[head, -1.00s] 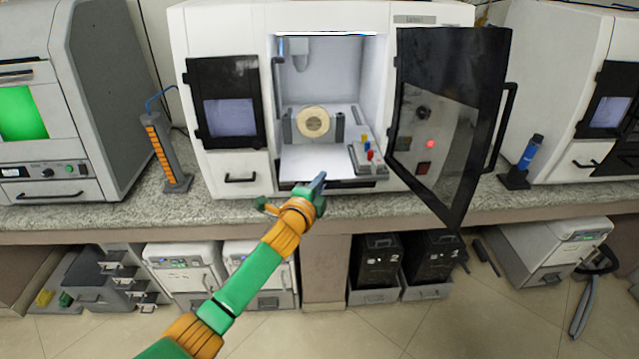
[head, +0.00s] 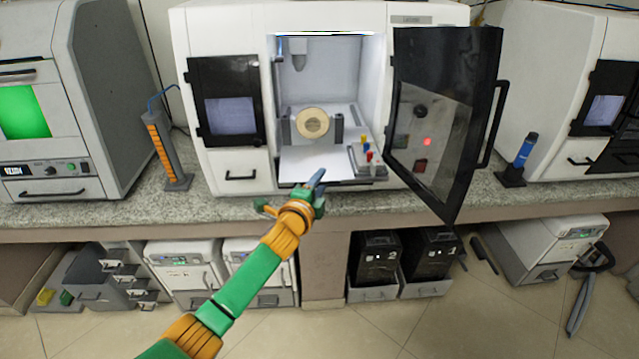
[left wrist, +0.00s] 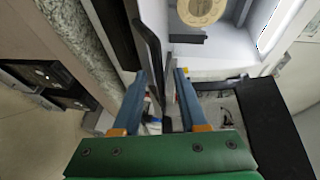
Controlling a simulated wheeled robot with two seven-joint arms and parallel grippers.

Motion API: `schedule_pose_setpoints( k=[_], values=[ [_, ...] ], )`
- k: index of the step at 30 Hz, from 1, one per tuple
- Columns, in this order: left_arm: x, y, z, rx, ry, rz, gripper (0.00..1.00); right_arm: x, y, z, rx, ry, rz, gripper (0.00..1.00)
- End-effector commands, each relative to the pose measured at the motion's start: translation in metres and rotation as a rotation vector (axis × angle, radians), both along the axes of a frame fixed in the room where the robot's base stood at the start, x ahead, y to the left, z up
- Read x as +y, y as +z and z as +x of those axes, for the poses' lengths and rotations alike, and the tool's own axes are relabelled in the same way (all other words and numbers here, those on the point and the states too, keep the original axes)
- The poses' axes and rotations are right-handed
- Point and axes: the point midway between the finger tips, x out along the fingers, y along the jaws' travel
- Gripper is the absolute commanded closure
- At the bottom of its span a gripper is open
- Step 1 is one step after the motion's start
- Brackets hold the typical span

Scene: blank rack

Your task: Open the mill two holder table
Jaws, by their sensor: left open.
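The white mill (head: 228,20) in the middle of the counter has its dark glass door (head: 445,110) swung open to the right. Inside its lit chamber, a round cream disc (head: 312,122) stands upright in a grey holder (head: 338,128) behind a flat white table surface (head: 312,162). My left gripper (head: 317,184) is just in front of the chamber's lower front edge. The left wrist view shows its two blue fingers (left wrist: 161,88) apart, with a dark bar beyond and between them. The disc (left wrist: 201,10) shows at the top there. I cannot tell whether the fingers touch anything. My right gripper is out of view.
A small tray with coloured pieces (head: 368,160) sits at the chamber's right front. An orange-striped stand (head: 165,155) is left of the mill and a blue tool on a stand (head: 520,160) is right. Black boxes (head: 376,258) stand under the counter (head: 100,222).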

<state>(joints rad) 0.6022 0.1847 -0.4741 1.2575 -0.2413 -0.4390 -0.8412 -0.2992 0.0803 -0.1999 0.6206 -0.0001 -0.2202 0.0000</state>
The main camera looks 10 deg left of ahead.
Motion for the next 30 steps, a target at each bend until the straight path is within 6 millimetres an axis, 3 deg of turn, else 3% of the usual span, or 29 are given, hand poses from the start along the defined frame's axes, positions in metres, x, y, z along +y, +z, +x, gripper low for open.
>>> schedule_pose_setpoints(
  k=[8,21,30],
  values=[
    [0.001,0.002,-0.009,-0.001,-0.001,0.0,0.58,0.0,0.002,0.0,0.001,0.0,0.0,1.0],
    [0.008,0.012,-0.067,0.0,-0.001,0.0,0.58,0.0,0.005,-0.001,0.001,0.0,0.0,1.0],
    [0.009,0.013,-0.069,0.0,0.0,0.0,0.58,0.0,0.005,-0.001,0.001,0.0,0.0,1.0]
  ],
)
